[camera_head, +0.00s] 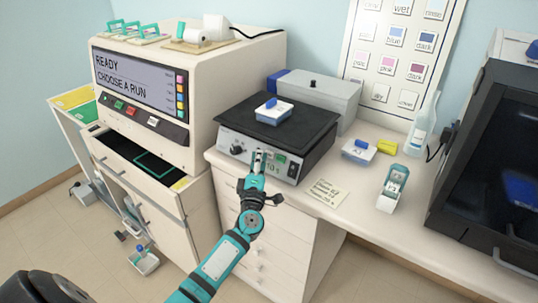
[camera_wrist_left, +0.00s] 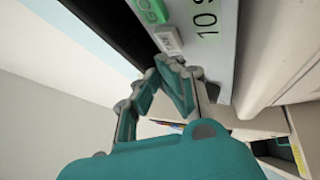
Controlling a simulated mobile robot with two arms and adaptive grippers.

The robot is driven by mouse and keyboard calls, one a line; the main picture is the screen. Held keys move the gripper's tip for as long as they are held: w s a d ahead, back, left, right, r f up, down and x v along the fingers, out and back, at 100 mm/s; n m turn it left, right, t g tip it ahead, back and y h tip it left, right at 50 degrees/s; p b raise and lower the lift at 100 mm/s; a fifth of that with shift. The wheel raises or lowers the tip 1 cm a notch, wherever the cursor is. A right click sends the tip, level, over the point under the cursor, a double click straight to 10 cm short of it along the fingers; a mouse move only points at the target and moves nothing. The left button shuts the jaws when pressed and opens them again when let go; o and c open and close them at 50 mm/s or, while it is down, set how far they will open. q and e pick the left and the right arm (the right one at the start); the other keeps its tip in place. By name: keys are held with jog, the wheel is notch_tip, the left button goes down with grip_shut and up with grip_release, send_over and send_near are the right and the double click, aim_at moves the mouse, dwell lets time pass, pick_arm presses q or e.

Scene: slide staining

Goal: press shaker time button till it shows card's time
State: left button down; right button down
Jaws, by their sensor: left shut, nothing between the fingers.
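The shaker (camera_head: 225,128) is a black-topped machine on the counter, with a knob and a small display on its front panel. The display reads about "10 s" in the head view and "10 S" (camera_wrist_left: 207,22) in the left wrist view. A small pale button (camera_wrist_left: 168,40) sits beside the display, next to a green GO button (camera_wrist_left: 150,10). My left gripper (camera_head: 259,154) is shut and empty, its fingertips (camera_wrist_left: 172,64) right at the pale button; I cannot tell whether they touch. The card (camera_head: 326,192) lies on the counter right of the shaker, its writing too small to read.
A blue-and-white slide box (camera_head: 274,112) stands on the shaker plate.

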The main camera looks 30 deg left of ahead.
pick_arm(q)
jog(key=shift+w, duration=0.15)
jog(key=shift+w+f, duration=0.15)
jog(key=shift+w, duration=0.15)
jog(key=shift+w+f+b, duration=0.1)
jog(key=shift+w+b, duration=0.15)
jog(key=shift+b, duration=0.1)
dwell(0.5)
dwell(0.4)
jog(key=shift+s+r+p, duration=0.25)
jog(key=shift+s+p, duration=0.35)
jog(key=shift+s, duration=0.1)
jog(key=s+p, duration=0.1)
jog(key=s+r+p, duration=0.1)
jog(key=s, duration=0.1)
jog(key=s+r+p, duration=0.1)
jog(key=shift+s+a, duration=0.15)
jog(key=shift+s, duration=0.15)
